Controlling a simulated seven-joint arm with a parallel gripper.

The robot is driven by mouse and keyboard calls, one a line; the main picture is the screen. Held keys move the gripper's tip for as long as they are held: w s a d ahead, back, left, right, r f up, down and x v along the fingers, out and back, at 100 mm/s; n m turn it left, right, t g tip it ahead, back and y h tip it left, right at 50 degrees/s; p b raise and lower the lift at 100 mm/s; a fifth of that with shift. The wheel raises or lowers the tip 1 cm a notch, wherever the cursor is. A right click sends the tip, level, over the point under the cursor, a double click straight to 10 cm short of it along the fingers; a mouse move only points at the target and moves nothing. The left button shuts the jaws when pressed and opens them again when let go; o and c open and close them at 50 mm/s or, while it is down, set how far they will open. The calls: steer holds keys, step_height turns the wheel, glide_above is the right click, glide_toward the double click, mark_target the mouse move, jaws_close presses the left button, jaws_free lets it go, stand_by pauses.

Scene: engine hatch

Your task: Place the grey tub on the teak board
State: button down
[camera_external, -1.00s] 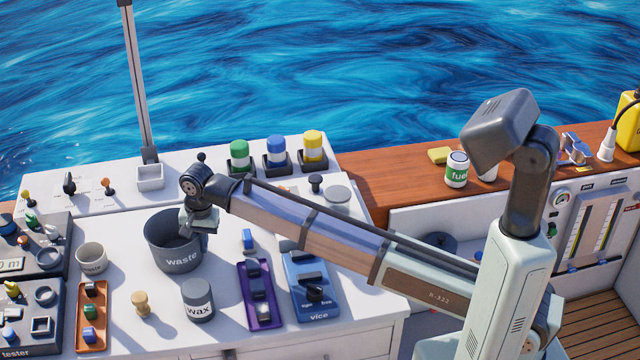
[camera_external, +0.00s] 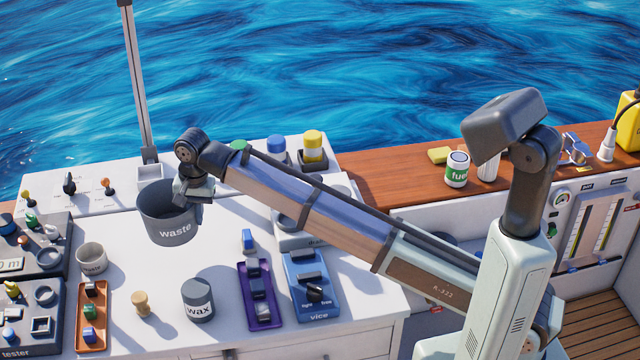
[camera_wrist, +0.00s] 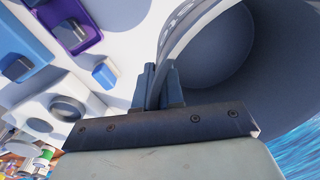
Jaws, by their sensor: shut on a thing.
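The grey tub (camera_external: 168,228), dark and marked "waste", hangs above the white worktop in the external view, roughly upright. My gripper (camera_external: 196,198) is shut on its right-hand rim. In the wrist view, the fingers of my gripper (camera_wrist: 162,88) pinch the wall of the grey tub (camera_wrist: 215,50), and its inside looks empty. The teak board (camera_external: 385,180) is the reddish-brown wooden surface at the right, along the water side, well apart from the tub.
A wax can (camera_external: 197,300) and a pale cup (camera_external: 92,258) stand on the worktop.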

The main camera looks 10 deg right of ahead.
steer(key=shift+r, duration=0.75)
step_height(320, 180, up, 4)
steer(key=shift+a, duration=0.1)
steer(key=w+d+m, duration=0.3)
steer(key=w+d, duration=0.8)
steer(key=d, duration=0.4)
steer(key=w+d+m, duration=0.2)
steer(key=w+d, duration=0.9)
steer(key=d, duration=0.4)
steer(key=w+d+m, duration=0.3)
steer(key=d, duration=1.7)
steer(key=w+d+m, duration=0.3)
steer(key=d, duration=1.8)
steer(key=shift+t+h, duration=0.3)
steer(key=shift+t, duration=0.1)
steer(key=shift+a+f, duration=0.2)
steer(key=shift+f, duration=6.75)
steer(key=shift+a+f, duration=0.15)
steer(key=shift+f, duration=6.8)
